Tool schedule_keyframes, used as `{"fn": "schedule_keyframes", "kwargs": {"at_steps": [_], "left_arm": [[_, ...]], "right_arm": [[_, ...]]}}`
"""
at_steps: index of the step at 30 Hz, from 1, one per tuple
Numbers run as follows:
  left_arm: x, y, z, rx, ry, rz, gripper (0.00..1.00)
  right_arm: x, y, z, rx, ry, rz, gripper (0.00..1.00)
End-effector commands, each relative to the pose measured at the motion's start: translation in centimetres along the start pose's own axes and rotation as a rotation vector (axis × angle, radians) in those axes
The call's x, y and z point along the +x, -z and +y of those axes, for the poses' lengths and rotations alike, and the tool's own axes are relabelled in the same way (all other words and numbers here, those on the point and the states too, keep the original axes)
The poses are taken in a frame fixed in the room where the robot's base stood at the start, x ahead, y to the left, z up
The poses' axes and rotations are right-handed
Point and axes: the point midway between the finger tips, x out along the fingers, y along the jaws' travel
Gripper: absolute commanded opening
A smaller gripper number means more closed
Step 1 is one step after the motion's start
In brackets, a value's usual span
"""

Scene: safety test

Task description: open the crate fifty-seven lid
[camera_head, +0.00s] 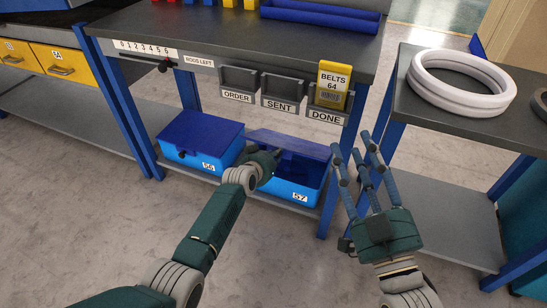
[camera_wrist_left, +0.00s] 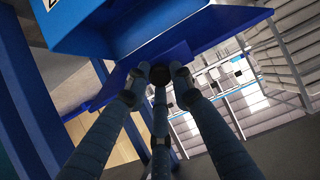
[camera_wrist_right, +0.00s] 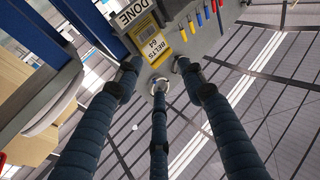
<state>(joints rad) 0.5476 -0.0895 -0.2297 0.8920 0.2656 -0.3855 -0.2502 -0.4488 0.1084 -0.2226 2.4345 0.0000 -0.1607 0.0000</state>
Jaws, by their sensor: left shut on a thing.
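Crate fifty-seven (camera_head: 297,187) is a bright blue box with a 57 label, at the right on the low shelf under the workbench. Its dark blue lid (camera_head: 305,149) is tilted up, with a gap above the front wall. My left gripper (camera_head: 270,161) is at the lid's front left, partly hiding the crate's left side. In the left wrist view, its fingers are shut on a dark round knob (camera_wrist_left: 160,76) by the dark blue lid (camera_wrist_left: 130,77). My right gripper (camera_head: 363,150) is open and empty, in front of the bench's right leg.
Crate 56 (camera_head: 200,141), with its lid closed, stands left of crate fifty-seven. Order, sent and done holders (camera_head: 283,93) hang from the bench edge above. A side table (camera_head: 420,112) with white rings (camera_head: 460,90) stands at the right. Floor in front is clear.

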Motion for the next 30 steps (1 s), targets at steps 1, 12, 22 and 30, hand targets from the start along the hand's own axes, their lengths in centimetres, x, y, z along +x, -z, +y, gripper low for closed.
{"fn": "schedule_keyframes", "kwargs": {"at_steps": [1, 12, 22, 30], "left_arm": [[-0.1, 1.0, 0.0, 0.0, 0.001, 0.01, 0.0], [0.0, 2.4, 0.0, 0.0, 0.001, 0.012, 0.0], [0.1, 2.9, 0.0, 0.0, 0.001, 0.013, 0.0], [0.1, 2.9, 0.0, 0.0, 0.001, 0.013, 0.0]], "right_arm": [[0.0, -0.7, 0.1, -0.001, -0.002, -0.04, 0.4], [-1.0, -5.3, 0.7, -0.006, -0.013, -0.243, 0.4], [-1.5, -6.6, 0.8, -0.007, -0.016, -0.299, 0.4], [-1.5, -6.7, 0.8, -0.007, -0.017, -0.302, 0.4]]}}
